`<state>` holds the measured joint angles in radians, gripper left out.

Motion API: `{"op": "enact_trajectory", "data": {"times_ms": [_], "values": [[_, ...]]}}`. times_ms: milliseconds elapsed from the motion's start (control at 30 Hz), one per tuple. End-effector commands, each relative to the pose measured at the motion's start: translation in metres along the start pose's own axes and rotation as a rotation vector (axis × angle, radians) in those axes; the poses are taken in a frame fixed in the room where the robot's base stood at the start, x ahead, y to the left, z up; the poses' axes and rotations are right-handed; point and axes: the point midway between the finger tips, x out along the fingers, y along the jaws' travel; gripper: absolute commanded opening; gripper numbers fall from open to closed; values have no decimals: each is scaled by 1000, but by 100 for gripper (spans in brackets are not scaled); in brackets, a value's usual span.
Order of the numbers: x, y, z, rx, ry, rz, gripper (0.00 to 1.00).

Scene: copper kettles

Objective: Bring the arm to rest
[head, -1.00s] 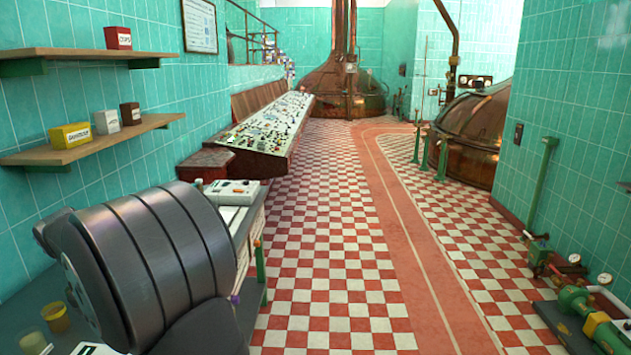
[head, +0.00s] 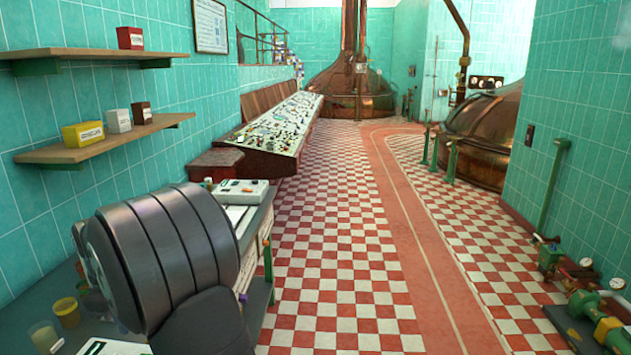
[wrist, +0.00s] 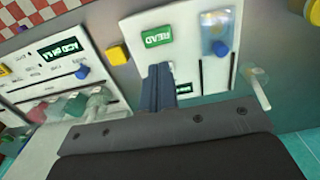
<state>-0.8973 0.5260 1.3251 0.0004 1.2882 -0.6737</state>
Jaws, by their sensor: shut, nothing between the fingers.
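My gripper (wrist: 160,88) shows in the wrist view as two blue-grey fingers pressed together, with nothing between them. It lies across a white panel (wrist: 205,40) that bears a green label and a clear cup with a blue bottom. Whether the fingers touch the panel I cannot tell. In the head view my dark grey arm fills the lower left, and the gripper is hidden.
The grey bench (head: 20,310) holds a yellow jar (head: 66,313), a greenish cup (head: 42,335) and a white instrument (head: 240,191). Two wall shelves (head: 90,150) carry small boxes. The checkered floor (head: 335,260) is open.

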Motion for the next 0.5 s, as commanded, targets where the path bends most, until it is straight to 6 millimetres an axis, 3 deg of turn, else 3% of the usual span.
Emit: {"op": "enact_trajectory", "data": {"times_ms": [233, 500], "values": [[-44, 0, 0, 0, 1, 1, 0], [-65, 0, 0, 0, -1, -1, 0]]}}
